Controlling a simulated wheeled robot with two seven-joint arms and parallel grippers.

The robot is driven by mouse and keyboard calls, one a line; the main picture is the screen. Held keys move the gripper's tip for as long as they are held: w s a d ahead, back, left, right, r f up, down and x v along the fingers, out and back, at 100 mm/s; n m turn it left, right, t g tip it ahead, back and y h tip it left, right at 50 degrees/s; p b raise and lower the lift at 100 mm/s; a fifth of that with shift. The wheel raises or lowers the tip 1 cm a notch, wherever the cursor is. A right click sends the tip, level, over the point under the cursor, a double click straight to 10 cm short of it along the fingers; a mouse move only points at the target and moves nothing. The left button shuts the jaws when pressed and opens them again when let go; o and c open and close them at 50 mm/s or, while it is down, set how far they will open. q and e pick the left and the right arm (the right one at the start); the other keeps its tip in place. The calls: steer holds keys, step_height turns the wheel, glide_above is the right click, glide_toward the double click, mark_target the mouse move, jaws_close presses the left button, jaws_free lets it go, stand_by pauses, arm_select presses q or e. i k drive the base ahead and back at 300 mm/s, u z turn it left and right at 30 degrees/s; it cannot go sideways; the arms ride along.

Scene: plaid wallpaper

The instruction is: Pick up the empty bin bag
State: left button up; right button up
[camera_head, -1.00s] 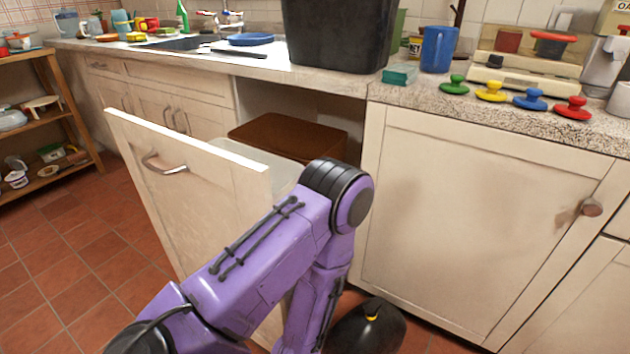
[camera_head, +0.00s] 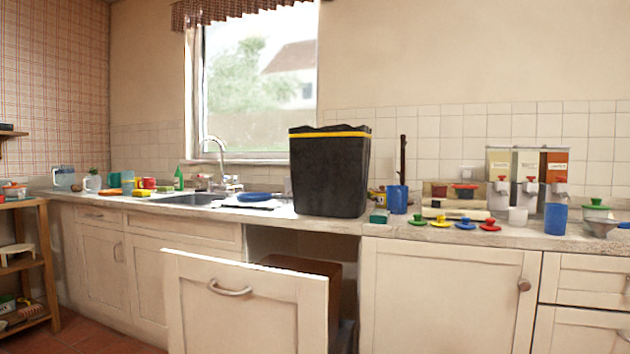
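A tall black bin (camera_head: 330,175) stands upright on the counter, left of the blue jug. A yellow band runs just below its dark, uneven rim, which may be a bag lining it; I cannot see inside. No separate, loose empty bin bag can be made out. Neither of my grippers is in view, and no part of my arms shows.
The pull-out cabinet front (camera_head: 245,305) stands open below the bin, with a brown box (camera_head: 300,264) behind it. The counter (camera_head: 385,230) also holds a blue jug (camera_head: 397,199), several coloured knobbed lids and drink dispensers (camera_head: 527,178). The sink is left.

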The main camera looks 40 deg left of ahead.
mark_target(329, 164)
steer(key=z, duration=0.9)
steer(key=i, duration=0.95)
steer(key=u, duration=2.35)
steer(key=i, duration=0.5)
